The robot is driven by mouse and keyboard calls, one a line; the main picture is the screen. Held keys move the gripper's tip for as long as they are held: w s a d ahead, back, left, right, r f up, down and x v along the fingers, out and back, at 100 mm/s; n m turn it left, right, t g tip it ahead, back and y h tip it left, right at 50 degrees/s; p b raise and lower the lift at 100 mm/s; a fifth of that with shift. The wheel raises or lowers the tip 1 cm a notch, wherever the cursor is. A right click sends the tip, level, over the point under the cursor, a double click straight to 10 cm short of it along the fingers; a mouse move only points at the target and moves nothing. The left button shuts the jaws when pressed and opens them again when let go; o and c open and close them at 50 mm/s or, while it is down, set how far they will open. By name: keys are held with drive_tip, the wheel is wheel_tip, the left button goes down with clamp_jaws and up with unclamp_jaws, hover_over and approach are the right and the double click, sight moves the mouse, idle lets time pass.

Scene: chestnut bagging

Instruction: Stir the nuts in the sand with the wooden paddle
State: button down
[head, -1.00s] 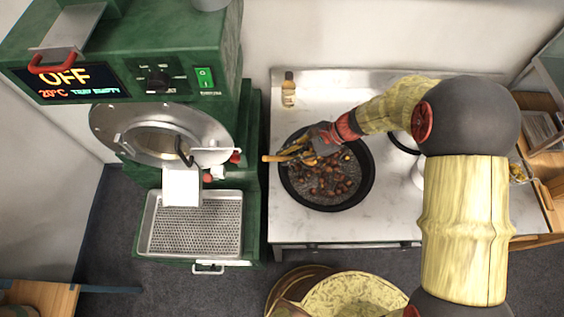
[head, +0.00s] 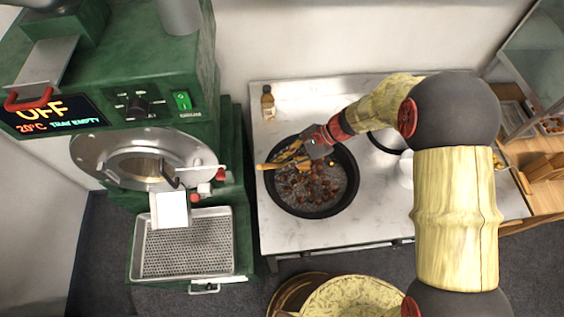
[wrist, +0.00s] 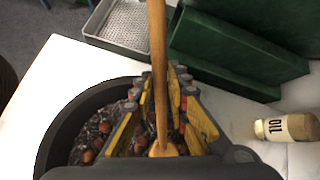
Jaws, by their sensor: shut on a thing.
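The wooden paddle (wrist: 158,70) is held between the yellow fingers of my gripper (wrist: 162,105), its handle running up the wrist view. In the head view my gripper (head: 296,156) is over the back left part of the black pan (head: 345,193), and the paddle handle (head: 266,166) sticks out past the left rim. The pan holds dark sand (head: 300,203) with several brown nuts (head: 318,188). Nuts also show beside the fingers in the wrist view (wrist: 88,156). The paddle's lower end is hidden by my gripper, so I cannot tell how deep it is in the sand.
The pan stands on a white counter (head: 290,235). An oil bottle (head: 268,103) stands behind it. A green roasting machine (head: 130,65) with a perforated tray (head: 188,248) is at the left.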

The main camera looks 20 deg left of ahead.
wheel_tip(320, 180, up, 10)
drive_tip(key=p, duration=0.6)
drive_tip(key=shift+r, duration=0.2)
idle(0.4)
